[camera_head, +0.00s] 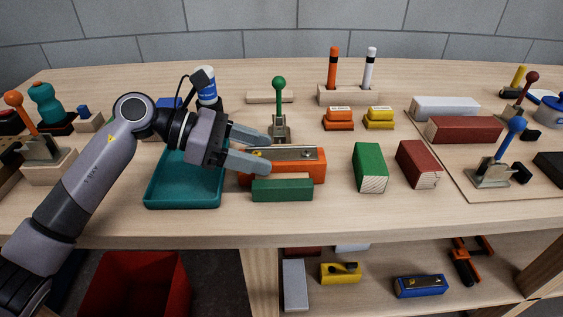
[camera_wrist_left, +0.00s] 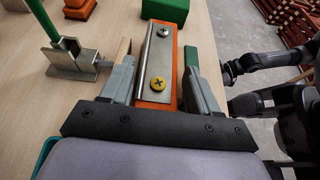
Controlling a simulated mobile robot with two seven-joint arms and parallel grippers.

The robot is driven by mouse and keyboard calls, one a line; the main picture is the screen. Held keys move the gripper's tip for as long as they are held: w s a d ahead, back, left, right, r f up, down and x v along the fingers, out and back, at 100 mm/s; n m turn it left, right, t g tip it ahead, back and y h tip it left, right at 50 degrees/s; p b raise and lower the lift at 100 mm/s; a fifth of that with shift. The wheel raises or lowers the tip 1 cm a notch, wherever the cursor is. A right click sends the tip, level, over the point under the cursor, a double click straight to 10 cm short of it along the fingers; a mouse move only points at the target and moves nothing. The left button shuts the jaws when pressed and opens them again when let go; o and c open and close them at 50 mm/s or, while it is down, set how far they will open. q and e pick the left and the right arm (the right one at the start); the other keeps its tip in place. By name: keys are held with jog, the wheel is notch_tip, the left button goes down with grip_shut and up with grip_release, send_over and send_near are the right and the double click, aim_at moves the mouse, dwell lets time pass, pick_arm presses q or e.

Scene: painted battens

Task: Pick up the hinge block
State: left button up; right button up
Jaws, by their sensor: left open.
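The hinge block is an orange block (camera_head: 310,172) with a metal plate and screws on top. It lies on the workbench behind a green batten (camera_head: 282,190). My left gripper (camera_head: 268,151) is open and reaches over the block's left part from the left. In the left wrist view the orange block (camera_wrist_left: 172,75) lies between the two spread fingers of the gripper (camera_wrist_left: 162,80). The steel plate and two screws, one of them yellow, face the camera. I cannot tell whether either finger touches the block. My right gripper does not show.
A teal tray (camera_head: 155,190) lies left of the block. A green-handled clamp (camera_head: 280,128) stands close behind it. A green block (camera_head: 370,166) and a red block (camera_head: 417,164) stand to the right. The bench's front edge is near, with a shelf below (camera_head: 385,300).

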pick_arm(q)
jog(key=shift+d+f, duration=0.15)
jog(key=shift+d, duration=0.25)
jog(key=shift+c, duration=0.3)
jog(key=c, duration=0.8)
